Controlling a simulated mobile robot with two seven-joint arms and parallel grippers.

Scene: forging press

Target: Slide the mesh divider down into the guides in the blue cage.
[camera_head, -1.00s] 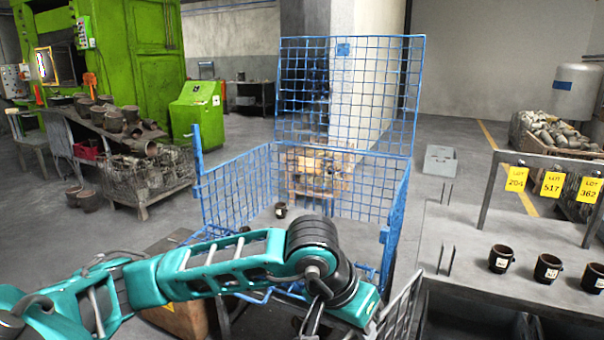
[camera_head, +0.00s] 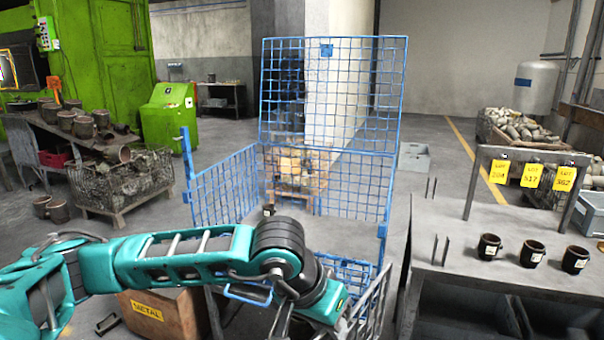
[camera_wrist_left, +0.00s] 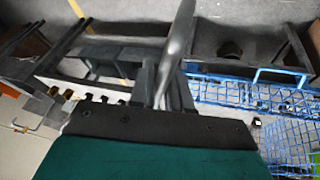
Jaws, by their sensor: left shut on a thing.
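The blue mesh cage (camera_head: 228,188) stands in the middle of the head view, with its tall back panel upright and a low front. My left gripper (camera_head: 283,322) is at the bottom of the head view, in front of the cage, its fingertips partly cut off by the frame. In the left wrist view its fingers (camera_wrist_left: 165,88) are closed on a thin grey piece seen nearly edge-on. This appears to be the mesh divider, whose grey mesh (camera_head: 368,308) shows tilted beside the gripper in the head view. The cage (camera_wrist_left: 235,95) is at the right of the wrist view. The guides are not clear.
A grey table (camera_head: 470,285) with several dark labelled cups stands close on the right. A wooden box marked METAL (camera_head: 160,315) is at lower left. A small dark cup (camera_head: 268,210) shows within the cage. Floor behind the cage is partly clear.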

